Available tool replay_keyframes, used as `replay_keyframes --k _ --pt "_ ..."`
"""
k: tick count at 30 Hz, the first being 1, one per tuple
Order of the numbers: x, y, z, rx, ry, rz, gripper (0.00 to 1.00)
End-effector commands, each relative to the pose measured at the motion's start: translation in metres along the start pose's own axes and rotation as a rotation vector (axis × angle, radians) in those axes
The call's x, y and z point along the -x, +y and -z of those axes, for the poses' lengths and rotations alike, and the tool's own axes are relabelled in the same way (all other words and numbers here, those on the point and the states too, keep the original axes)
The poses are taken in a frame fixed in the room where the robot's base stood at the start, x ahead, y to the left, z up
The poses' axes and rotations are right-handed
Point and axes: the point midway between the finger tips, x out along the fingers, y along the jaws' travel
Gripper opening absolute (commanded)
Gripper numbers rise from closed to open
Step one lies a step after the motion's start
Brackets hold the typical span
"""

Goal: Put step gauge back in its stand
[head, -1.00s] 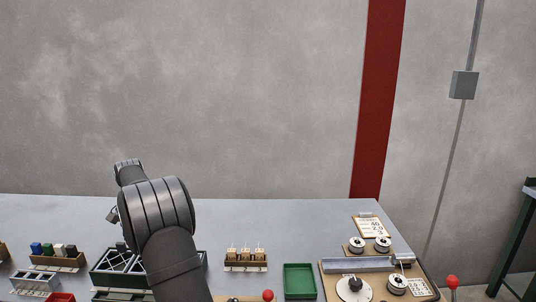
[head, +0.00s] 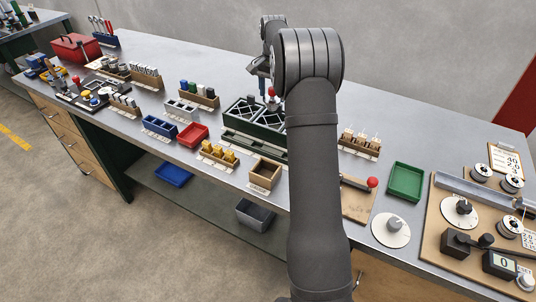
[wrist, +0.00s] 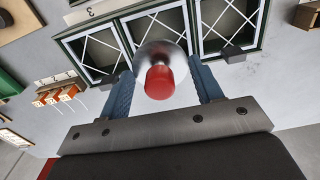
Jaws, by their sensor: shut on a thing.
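My gripper (wrist: 164,72) is shut on a red-capped piece (wrist: 158,82) with a round silver collar. The cap points toward the wrist camera, and the lower part is hidden. This piece may be the step gauge, but I cannot tell for sure. In the head view, my gripper (head: 262,78) is over the back of the dark green compartment box (head: 228,131), with the red cap showing beside it. In the wrist view, the box (wrist: 121,14) lies beyond the fingertips, with white crossed lines over its compartments. I cannot tell which holder is the gauge's stand.
A wooden rack of white-topped pieces (head: 359,141) and a green tray (head: 406,181) stand right of my arm. A rack of coloured blocks (head: 198,95), a red tray (head: 193,135) and a blue bin (head: 159,126) stand left. My arm hides part of the bench.

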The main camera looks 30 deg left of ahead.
Motion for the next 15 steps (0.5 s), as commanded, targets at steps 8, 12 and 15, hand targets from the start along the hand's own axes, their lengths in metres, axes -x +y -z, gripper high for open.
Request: replay_keyframes --k 8,12,15 --pt "0.010 0.012 -0.043 0.002 0.000 -0.001 0.39" --pt "0.012 0.027 -0.084 0.002 -0.001 -0.003 0.39" --pt "0.012 0.040 -0.113 0.002 -0.002 -0.004 0.39"
